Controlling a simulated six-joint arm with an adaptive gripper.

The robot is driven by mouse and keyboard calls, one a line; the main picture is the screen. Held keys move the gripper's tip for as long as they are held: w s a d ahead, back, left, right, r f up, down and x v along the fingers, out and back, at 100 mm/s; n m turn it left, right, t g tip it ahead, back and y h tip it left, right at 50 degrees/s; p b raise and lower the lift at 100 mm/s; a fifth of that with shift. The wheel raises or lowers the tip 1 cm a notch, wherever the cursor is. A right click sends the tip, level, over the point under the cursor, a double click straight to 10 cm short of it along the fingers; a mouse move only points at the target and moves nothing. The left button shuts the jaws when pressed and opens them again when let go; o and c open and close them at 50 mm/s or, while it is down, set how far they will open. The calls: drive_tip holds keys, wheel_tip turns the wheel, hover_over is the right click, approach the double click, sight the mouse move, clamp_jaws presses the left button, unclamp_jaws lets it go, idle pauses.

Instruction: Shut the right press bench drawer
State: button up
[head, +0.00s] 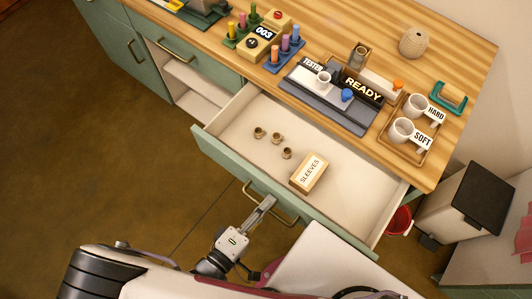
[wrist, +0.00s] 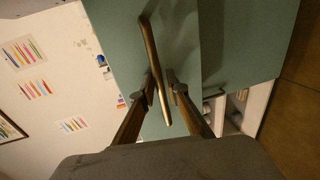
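The right press bench drawer (head: 345,205) is pulled far out of the bench, with its pale inside in view in the head view. Its green front carries a long brass handle (head: 285,217), which also shows in the wrist view (wrist: 148,40). My gripper (head: 266,203) is at this handle, in front of the drawer. In the wrist view, my two fingers (wrist: 161,80) are close together on either side of the bar, and the gripper looks shut on it. The exact contact is hard to see.
In the drawer lie a SLEEVES box (head: 309,172) and several small brass sleeves (head: 277,138). The wooden bench top (head: 335,25) holds a READY sign (head: 362,90), cups and pigment racks. A black-lidded bin (head: 483,194) and red bucket (head: 399,220) stand at the right.

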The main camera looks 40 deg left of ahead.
clamp_jaws()
drive_tip(key=shift+w, duration=0.15)
hover_over(314, 144)
drive_tip(key=s+d, duration=0.1)
drive_tip(key=s, duration=0.4)
drive_tip(key=shift+r, duration=0.1)
drive_tip(key=shift+x, duration=0.95)
drive_tip(key=shift+r, duration=0.25)
unclamp_jaws()
drive_tip(key=shift+f, duration=0.1)
drive_tip(key=shift+s, duration=0.1)
